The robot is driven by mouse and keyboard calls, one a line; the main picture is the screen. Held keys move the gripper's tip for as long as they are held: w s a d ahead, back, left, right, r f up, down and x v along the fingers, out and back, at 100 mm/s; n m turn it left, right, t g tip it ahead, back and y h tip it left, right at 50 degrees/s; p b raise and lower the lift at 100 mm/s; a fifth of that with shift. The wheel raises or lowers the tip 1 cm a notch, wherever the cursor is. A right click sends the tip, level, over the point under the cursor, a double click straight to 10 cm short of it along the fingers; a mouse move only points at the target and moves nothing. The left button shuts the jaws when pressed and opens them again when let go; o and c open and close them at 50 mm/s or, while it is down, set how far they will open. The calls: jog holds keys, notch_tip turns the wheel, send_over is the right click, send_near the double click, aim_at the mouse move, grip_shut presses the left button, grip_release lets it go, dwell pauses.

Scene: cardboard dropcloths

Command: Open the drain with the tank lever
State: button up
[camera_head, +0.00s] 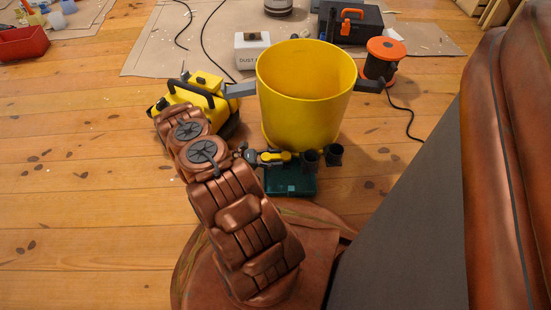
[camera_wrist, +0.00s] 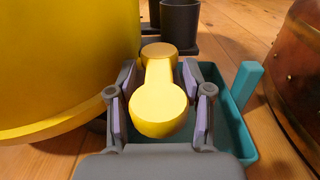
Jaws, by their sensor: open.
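The large yellow tank (camera_head: 305,105) stands on the wooden floor with grey handles at its sides. Its wall fills the left of the wrist view (camera_wrist: 60,60). The yellow lever (camera_wrist: 158,105) sticks out low by the tank, with a rounded end towards my wrist camera. The lever also shows in the head view (camera_head: 274,158) beside the tank's foot. My gripper (camera_wrist: 159,75) is open, with one finger on each side of the lever and gaps visible beside its rounded end. The gripper is small in the head view (camera_head: 254,157). The drain's opening is hidden.
A teal tray (camera_head: 290,182) lies below the lever. Two dark cups (camera_head: 335,156) (camera_head: 310,160) stand by the tank's foot. A yellow-black machine (camera_head: 205,95) is left of the tank, an orange reel (camera_head: 384,58) right. Bare floor lies at left.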

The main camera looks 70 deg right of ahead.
jog(key=shift+c, duration=0.2)
grip_shut()
dwell(0.4)
